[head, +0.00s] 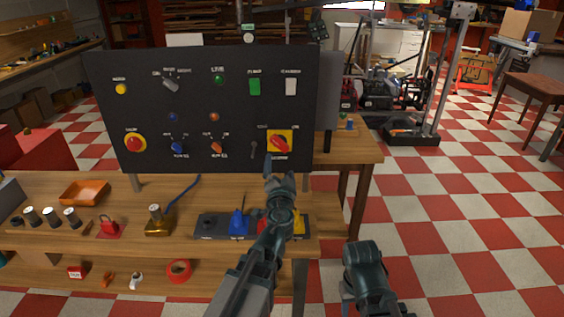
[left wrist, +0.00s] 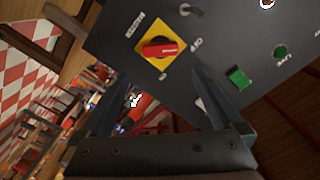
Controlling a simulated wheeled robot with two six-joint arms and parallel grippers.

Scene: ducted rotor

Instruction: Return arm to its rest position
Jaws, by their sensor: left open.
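My left gripper (head: 279,172) is in front of the lower right of the black control panel (head: 200,65). It is open and empty. In the left wrist view its two fingers (left wrist: 155,100) stand wide apart, with the red rotary switch (left wrist: 160,50) on its yellow plate beyond them. In the head view this red switch (head: 280,144) shows just above the fingertips, its handle slanted. I cannot tell the exact gap between fingers and panel. A link of my right arm (head: 366,268) shows at the bottom; its gripper is not visible.
The wooden bench (head: 330,241) carries an orange tray (head: 84,193), several metal cylinders, a brass padlock (head: 157,222) and a red padlock (head: 109,227). Open checkered floor (head: 460,220) lies to the right.

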